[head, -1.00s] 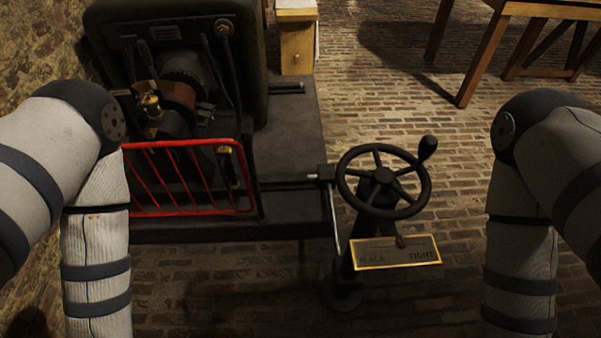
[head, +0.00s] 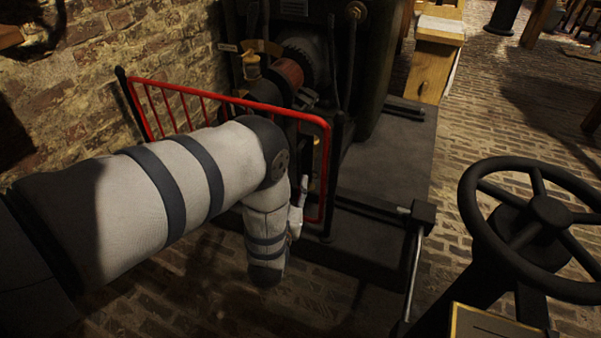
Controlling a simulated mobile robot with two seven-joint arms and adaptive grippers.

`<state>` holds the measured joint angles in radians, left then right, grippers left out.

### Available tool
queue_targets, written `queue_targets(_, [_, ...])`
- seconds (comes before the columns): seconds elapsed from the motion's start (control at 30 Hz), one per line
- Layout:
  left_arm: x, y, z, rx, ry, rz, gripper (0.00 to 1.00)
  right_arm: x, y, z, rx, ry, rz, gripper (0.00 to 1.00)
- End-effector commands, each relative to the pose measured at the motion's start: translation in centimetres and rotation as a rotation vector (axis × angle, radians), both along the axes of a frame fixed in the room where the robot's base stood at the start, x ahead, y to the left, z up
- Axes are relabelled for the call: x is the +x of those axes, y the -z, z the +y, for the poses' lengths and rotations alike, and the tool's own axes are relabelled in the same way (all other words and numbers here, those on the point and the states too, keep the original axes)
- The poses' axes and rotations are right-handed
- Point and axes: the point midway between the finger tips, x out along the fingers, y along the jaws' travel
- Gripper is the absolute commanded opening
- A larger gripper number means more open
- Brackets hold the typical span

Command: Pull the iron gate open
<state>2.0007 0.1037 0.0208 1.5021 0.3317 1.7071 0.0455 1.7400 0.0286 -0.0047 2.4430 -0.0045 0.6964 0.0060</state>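The iron gate (head: 230,101) is a red barred frame in front of a dark machine. It runs from a black post near the brick wall to a dark post (head: 333,165) at its right end. My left arm reaches in from the left and covers much of the gate's lower part. My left gripper (head: 298,205) is small and mostly hidden beyond the bent forearm, close to the gate's right end. I cannot tell whether it touches the gate or whether its fingers are open. My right gripper is out of view.
A black handwheel (head: 545,215) on a stand, with a gold-edged plate (head: 490,325) below, fills the lower right. A rod and dark block (head: 423,212) stand between it and the gate. A brick wall (head: 90,90) is at the left. Brick floor is open at front.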

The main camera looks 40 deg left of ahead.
Motion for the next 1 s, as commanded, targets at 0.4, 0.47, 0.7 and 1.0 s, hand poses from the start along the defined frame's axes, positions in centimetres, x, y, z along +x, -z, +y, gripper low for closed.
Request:
queue_targets(0.4, [5.2, 0.2, 2.4, 0.000, 0.001, 0.005, 0.30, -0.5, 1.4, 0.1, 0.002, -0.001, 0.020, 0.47])
queue_targets(0.47, [5.2, 0.1, 2.4, 0.000, 0.002, 0.005, 0.30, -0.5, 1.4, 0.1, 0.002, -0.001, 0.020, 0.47])
queue_targets(0.7, [5.2, 0.1, 2.4, 0.000, 0.002, 0.005, 0.05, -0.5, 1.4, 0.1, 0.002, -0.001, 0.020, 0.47])
queue_targets(1.0, [5.1, 0.2, 2.4, -0.001, 0.003, 0.006, 0.00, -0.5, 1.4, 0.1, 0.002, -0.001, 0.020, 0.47])
